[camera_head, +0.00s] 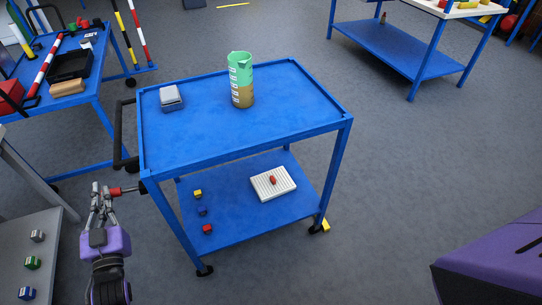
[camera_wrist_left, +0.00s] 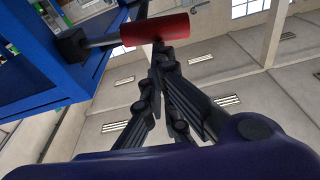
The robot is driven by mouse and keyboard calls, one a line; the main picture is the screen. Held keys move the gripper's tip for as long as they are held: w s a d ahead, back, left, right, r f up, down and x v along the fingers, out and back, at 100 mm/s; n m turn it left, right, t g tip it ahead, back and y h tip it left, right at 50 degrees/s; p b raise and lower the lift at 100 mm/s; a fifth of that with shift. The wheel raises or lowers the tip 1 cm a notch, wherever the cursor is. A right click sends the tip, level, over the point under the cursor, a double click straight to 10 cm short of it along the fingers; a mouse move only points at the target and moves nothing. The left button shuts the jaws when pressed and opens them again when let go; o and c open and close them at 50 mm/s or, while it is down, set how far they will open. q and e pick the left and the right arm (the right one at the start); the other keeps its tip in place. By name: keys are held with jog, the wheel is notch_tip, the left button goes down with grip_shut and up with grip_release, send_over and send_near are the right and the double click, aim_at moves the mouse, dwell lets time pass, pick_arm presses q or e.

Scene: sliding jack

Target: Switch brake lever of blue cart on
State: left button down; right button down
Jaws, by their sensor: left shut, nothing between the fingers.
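The blue cart (camera_head: 293,95) stands in the middle of the head view. Its brake lever (camera_head: 116,191) has a red grip on a grey rod and sticks out to the left from the cart's near left corner. The lever's red grip also shows large in the left wrist view (camera_wrist_left: 153,29), across the rod from a dark mount. My left gripper (camera_head: 101,188) is shut and empty, with its fingertips close beside the red grip; in the wrist view the fingertips (camera_wrist_left: 158,50) overlap the grip's lower edge. Contact cannot be told. My right gripper is not in view.
A grey shelf (camera_head: 62,243) with blocks is left of my gripper.

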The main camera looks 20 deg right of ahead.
pick_arm(q)
jog(key=shift+a+f+n+y+b, duration=0.3)
jog(key=shift+f+n, duration=0.6)
jog(key=shift+n, duration=0.45)
jog(key=shift+a+f+n+y+b, duration=0.25)
jog(key=shift+f+n+y+b, duration=0.1)
jog(key=shift+f+n, duration=0.8)
jog(key=shift+a+f+n+y+b, duration=0.3)
jog(key=shift+f+n, duration=0.4)
jog(key=shift+n, duration=0.8)
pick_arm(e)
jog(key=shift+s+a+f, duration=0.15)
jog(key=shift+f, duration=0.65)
pick_arm(q)
jog(key=shift+y, duration=0.25)
